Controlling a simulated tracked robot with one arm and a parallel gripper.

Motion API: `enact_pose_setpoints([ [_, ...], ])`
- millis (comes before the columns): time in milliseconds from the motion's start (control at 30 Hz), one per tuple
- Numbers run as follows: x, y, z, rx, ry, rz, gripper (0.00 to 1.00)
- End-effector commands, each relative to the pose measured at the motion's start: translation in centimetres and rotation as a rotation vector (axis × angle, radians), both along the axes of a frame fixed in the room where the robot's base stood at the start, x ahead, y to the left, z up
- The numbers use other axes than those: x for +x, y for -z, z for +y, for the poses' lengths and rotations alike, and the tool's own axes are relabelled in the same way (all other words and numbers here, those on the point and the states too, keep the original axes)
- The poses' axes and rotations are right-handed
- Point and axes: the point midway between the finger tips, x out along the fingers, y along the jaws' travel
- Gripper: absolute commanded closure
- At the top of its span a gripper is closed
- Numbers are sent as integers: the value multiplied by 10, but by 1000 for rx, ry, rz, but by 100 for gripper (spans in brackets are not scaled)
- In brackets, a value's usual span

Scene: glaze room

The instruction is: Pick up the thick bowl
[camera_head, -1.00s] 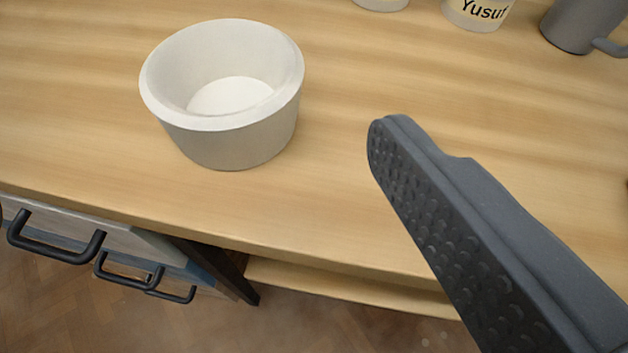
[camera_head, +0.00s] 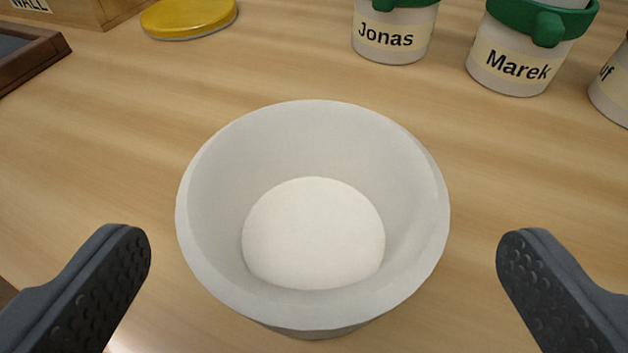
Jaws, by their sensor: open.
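The thick bowl (camera_head: 215,245) is white with a wide, heavy rim and stands upright on the wooden table. Its inside looks empty, with a pale round floor. My gripper (camera_head: 323,250) is open, with one dark finger to the left of the bowl and the other to the right. Both textured fingertips are apart from the bowl, with a gap on each side. The bowl's front lower side is only partly visible below the rim.
Behind the bowl stand white cups with green fittings, labelled Jonas (camera_head: 388,40) and Marek (camera_head: 510,70); another labelled cup (camera_head: 612,85) is cut off at right. A yellow lid (camera_head: 188,15) and a dark-framed tray (camera_head: 45,58) lie back left. Table around the bowl is clear.

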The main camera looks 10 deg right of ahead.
Motion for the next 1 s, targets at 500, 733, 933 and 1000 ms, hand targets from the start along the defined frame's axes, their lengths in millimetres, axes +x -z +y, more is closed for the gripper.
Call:
enact_pose_setpoints([
  [500,44,12,-6,1,0,-1,0],
  [733,50,15,-7,0,-1,3,0],
  [933,50,14,-7,0,-2,2,31],
  [1000,50,14,-7,0,-2,2,44],
])
